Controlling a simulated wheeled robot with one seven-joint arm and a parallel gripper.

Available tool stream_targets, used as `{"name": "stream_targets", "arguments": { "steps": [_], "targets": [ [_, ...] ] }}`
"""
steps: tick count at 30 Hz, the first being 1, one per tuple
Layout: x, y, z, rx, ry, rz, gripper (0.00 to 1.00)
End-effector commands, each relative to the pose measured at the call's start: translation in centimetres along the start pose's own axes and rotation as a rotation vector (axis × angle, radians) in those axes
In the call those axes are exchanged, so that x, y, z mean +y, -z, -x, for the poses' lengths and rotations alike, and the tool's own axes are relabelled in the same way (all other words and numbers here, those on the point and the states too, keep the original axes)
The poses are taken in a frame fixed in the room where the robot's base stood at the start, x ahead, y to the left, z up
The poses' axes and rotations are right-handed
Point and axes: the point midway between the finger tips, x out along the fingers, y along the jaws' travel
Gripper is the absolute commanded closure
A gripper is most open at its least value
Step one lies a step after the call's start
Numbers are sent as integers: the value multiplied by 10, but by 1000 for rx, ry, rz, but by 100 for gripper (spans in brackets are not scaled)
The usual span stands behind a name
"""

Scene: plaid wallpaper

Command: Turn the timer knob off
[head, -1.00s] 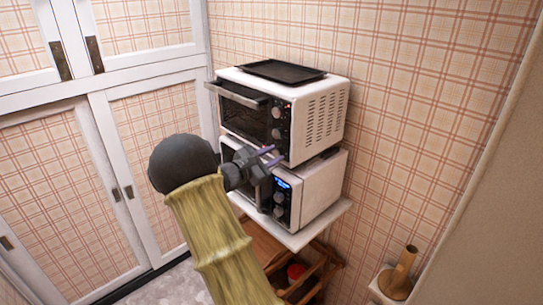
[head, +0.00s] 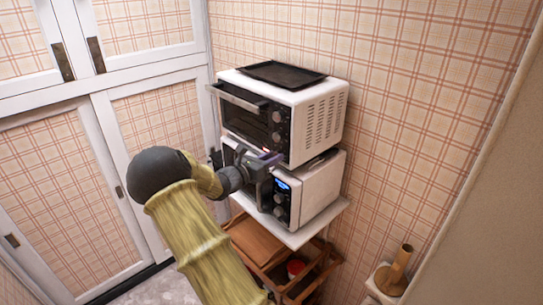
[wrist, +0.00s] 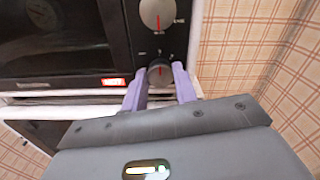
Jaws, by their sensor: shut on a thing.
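The white toaster oven (head: 318,115) sits on top of a second white appliance. Its dark front panel carries a column of round silver knobs, two of them plain in the head view. My gripper (head: 268,158) is at the bottom of this panel and hides what lies behind it. In the wrist view my purple fingers (wrist: 160,85) stand on either side of the lowest visible knob (wrist: 160,72), shut on it. This knob has a red pointer mark. Another knob (wrist: 157,14) with a red, near-vertical mark is above it. I cannot read the labels well.
A black tray (head: 282,73) lies on top of the oven. The lower appliance (head: 318,190) with a blue display stands below it on a white shelf. A wooden rack (head: 255,240) is underneath. A red lit label (wrist: 113,82) glows left of the held knob.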

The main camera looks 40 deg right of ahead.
Motion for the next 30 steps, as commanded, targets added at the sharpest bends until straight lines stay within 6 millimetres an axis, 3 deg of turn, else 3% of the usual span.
{"name": "stream_targets", "arguments": {
  "steps": [14,15,17,30],
  "targets": [
    [0,0,0,0,-1,20,94],
    [0,1,0,0,-1,20,64],
    [0,0,0,0,-1,20,52],
    [1,2,8,-1,-3,17,50]
  ]
}}
